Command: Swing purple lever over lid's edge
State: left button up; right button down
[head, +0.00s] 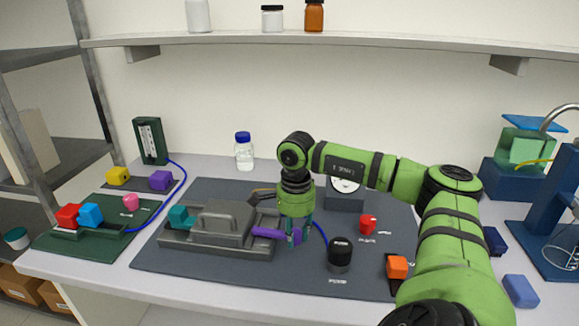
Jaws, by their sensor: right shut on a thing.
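The grey lid (222,222) with a raised handle sits on a low grey base (172,241) on the dark mat. The purple lever (266,232) is at the right end of the lid and points right, roughly level. My right gripper (296,239) reaches down from above and is shut on the lever's outer end. The gripper's body hides whatever lies right behind it. A teal piece (181,217) stands at the left end of the lid. My left gripper is not in view.
A black-capped cylinder (339,255) stands close to the right of my gripper. A red knob (367,223) and an orange block (397,267) are farther right. A green tray (58,245) with coloured blocks is at left. The front of the dark mat (230,272) is clear.

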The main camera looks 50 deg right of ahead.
jog(key=shift+w+d+n, duration=0.15)
jog(key=shift+d+n, duration=0.15)
jog(key=shift+n, duration=0.3)
jog(key=c, duration=0.9)
grip_release()
notch_tip(320, 180, up, 12)
jog(key=shift+f, duration=0.1)
dwell(0.4)
